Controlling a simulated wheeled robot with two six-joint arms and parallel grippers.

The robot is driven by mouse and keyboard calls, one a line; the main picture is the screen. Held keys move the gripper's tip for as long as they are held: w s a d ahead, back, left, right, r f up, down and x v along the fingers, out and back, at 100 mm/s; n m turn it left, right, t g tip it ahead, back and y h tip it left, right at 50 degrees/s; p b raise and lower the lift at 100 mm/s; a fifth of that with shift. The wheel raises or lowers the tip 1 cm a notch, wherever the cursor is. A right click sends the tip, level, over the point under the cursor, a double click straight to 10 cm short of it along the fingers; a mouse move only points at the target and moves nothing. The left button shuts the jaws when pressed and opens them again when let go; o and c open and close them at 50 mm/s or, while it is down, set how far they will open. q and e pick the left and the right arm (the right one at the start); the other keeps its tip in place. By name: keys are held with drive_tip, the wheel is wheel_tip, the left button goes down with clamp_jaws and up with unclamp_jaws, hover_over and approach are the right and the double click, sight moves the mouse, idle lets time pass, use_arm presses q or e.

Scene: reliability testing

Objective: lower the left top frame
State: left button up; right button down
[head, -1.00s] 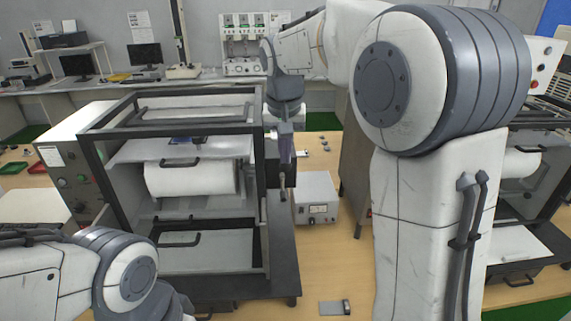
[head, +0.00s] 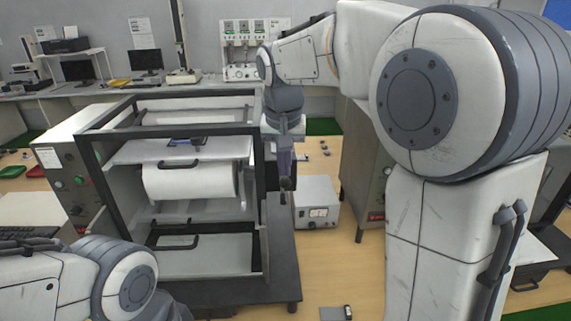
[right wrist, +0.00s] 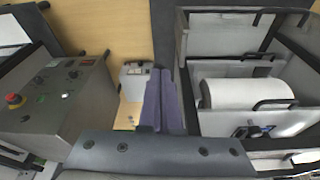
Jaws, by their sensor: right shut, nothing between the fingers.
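The left machine's dark top frame (head: 170,132) is a rectangular border around an opening, with a bar handle along its far side. It sits at the top of the machine in the head view, above a white roll (head: 190,181) and a pale tray. My right gripper (head: 286,180) points down just right of the frame's right side, over the gap beside the machine. Its purple fingers (right wrist: 161,100) are together and empty in the right wrist view. I cannot tell whether it touches the machine. My left gripper is out of view; only my left arm shows at lower left.
A small grey meter box (head: 317,203) stands on the wooden table right of the machine. A control cabinet with a red button (right wrist: 60,100) shows in the right wrist view. A small device (head: 336,313) lies at the front. The table between has free room.

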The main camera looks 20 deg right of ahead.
drive_tip(key=shift+r, duration=0.1)
drive_tip(key=v, duration=1)
drive_tip(key=shift+b, duration=0.45)
drive_tip(key=shift+r, duration=0.1)
drive_tip(key=s+a+f+n+g+y+b, duration=0.1)
drive_tip(key=s+a+f+n+y+b, duration=0.1)
drive_tip(key=s+a+f+n, duration=0.75)
drive_tip(key=s+a+f+n+g+b, duration=0.1)
drive_tip(key=s+a+f, duration=0.3)
drive_tip(key=s+f, duration=1.1)
wheel_tip(320, 180, down, 3)
drive_tip(key=shift+r+n+g, duration=0.2)
drive_tip(key=shift+n+g, duration=0.1)
drive_tip(key=shift+n, duration=0.55)
